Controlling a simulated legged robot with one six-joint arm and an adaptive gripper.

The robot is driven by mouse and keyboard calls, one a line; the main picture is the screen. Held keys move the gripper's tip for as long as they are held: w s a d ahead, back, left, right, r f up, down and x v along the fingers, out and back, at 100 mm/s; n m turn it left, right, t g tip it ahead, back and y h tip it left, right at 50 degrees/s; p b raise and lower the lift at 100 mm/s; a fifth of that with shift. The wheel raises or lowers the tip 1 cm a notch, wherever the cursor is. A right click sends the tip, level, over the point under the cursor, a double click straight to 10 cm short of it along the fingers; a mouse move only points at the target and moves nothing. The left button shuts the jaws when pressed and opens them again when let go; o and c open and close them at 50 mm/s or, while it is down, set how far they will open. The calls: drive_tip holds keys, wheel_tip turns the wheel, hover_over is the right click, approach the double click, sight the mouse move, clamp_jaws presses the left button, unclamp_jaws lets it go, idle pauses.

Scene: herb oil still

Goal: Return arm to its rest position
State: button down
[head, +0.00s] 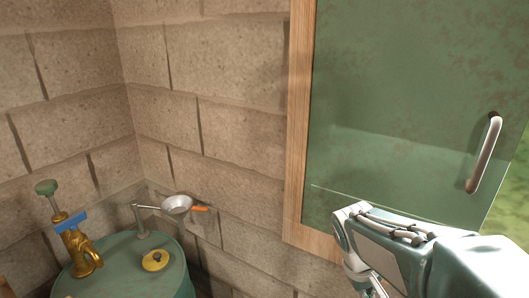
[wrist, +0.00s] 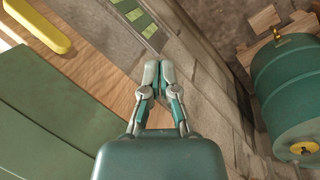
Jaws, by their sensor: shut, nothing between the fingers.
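My arm reaches in from the lower right of the head view, in front of a green door or panel (head: 400,110) with a metal handle (head: 484,152). The gripper's fingers are not clear in the head view. In the wrist view my gripper (wrist: 159,72) is shut and empty, its two fingertips together. It touches nothing that I can see. A green drum (head: 140,262) stands at the lower left of the head view and at the right of the wrist view (wrist: 288,90).
On the drum are a brass tap (head: 80,250) with a green knob, a yellow cap (head: 155,261) and a metal funnel (head: 177,205) on an arm. A block wall (head: 215,100) stands behind. In the wrist view a yellow bar-shaped thing (wrist: 38,24) is at upper left.

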drive_tip(key=s+a+r+m+t+y, duration=0.2)
drive_tip(key=s+a+r+t, duration=0.3)
drive_tip(key=s, duration=0.5)
drive_tip(key=shift+a+r+m+t+y, duration=0.3)
drive_tip(key=shift+r+t+y, duration=0.1)
drive_tip(key=shift+r+y, duration=0.4)
